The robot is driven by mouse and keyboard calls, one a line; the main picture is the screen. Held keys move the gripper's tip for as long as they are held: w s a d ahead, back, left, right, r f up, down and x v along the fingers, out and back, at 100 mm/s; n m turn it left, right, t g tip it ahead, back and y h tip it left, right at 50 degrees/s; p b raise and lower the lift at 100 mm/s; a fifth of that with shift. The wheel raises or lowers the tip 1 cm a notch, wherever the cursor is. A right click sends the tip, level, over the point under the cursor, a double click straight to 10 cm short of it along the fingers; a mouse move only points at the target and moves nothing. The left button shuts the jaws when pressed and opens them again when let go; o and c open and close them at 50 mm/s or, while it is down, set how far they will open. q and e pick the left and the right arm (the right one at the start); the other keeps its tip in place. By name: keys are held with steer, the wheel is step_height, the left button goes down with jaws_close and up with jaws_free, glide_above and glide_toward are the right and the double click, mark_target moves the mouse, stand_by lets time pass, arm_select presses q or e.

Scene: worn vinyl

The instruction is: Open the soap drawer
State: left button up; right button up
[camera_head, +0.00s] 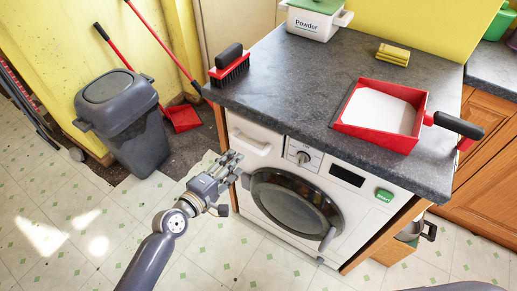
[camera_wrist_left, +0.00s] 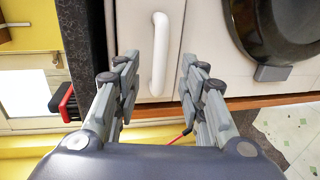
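The soap drawer (camera_head: 260,145) is the white panel at the upper left of the washing machine's front, and it looks shut. Its white handle (camera_head: 250,144) also shows in the left wrist view (camera_wrist_left: 160,52) as an upright bar. My left gripper (camera_head: 229,162) is just below and left of the handle in the head view. In the left wrist view the left gripper (camera_wrist_left: 157,68) is open, with its fingers on either side of the handle's lower end. I cannot tell whether they touch it. My right gripper is not in view.
The washing machine (camera_head: 345,175) stands under a dark worktop (camera_head: 300,75) whose edge overhangs the drawer. A brush (camera_head: 230,65) lies at the worktop's left corner. A red dustpan (camera_head: 385,113) with white powder lies to the right.

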mark_target(248, 149)
arm_select(q)
steer(key=x, duration=1)
steer(key=shift+b, duration=0.4)
jaws_close()
